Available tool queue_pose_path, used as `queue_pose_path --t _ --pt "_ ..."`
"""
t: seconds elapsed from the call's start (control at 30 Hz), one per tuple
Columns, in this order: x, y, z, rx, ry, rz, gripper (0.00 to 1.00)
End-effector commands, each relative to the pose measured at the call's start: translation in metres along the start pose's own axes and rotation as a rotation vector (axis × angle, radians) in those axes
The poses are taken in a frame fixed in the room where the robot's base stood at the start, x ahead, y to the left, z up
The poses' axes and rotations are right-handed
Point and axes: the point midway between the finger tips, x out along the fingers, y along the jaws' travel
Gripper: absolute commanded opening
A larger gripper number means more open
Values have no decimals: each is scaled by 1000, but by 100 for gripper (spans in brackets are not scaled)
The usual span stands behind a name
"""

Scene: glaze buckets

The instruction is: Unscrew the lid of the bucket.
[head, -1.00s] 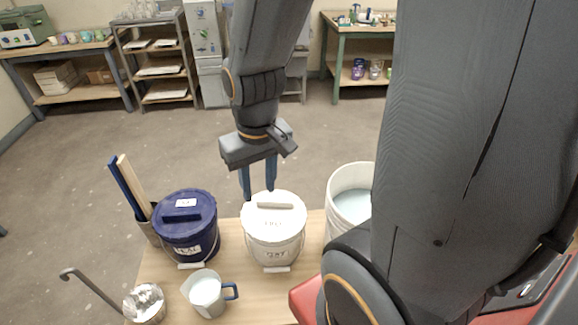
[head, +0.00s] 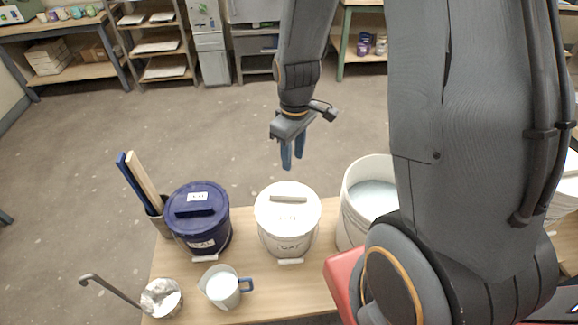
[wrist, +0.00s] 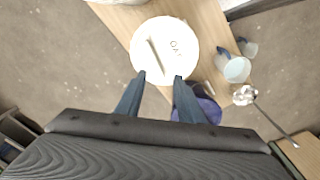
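A white lidded bucket (head: 288,222) stands upright on the table, its round white lid (head: 287,205) on top with a raised bar handle (head: 288,198). The lid also shows in the wrist view (wrist: 166,50), just beyond the fingertips. A dark blue lidded bucket (head: 199,222) stands to its left, with its own bar handle; the wrist view shows it partly hidden behind a finger. My gripper (head: 292,167) is open and empty, with blue fingers pointing down. It hangs above and beyond the white bucket, apart from the lid.
An open white bucket of pale liquid (head: 368,196) stands right of the white bucket, partly behind my arm. A jug (head: 221,288), a metal ladle bowl (head: 161,299) and a holder with two sticks (head: 140,178) crowd the table's left side. Floor beyond the table is clear.

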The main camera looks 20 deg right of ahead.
Motion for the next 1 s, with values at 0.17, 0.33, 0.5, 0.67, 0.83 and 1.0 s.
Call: queue_pose_path --t 0.17,0.33,0.5,0.67,0.83,1.0 --pt "38 9 -15 -232 -22 -19 34" --pt "73 14 -24 -424 -29 -31 34" --pt "96 16 -27 -542 -33 -39 34" --pt "106 16 -28 -582 -33 -41 34" --pt "114 17 -28 -584 -33 -40 34" --pt "126 16 -28 -583 -33 -40 34"
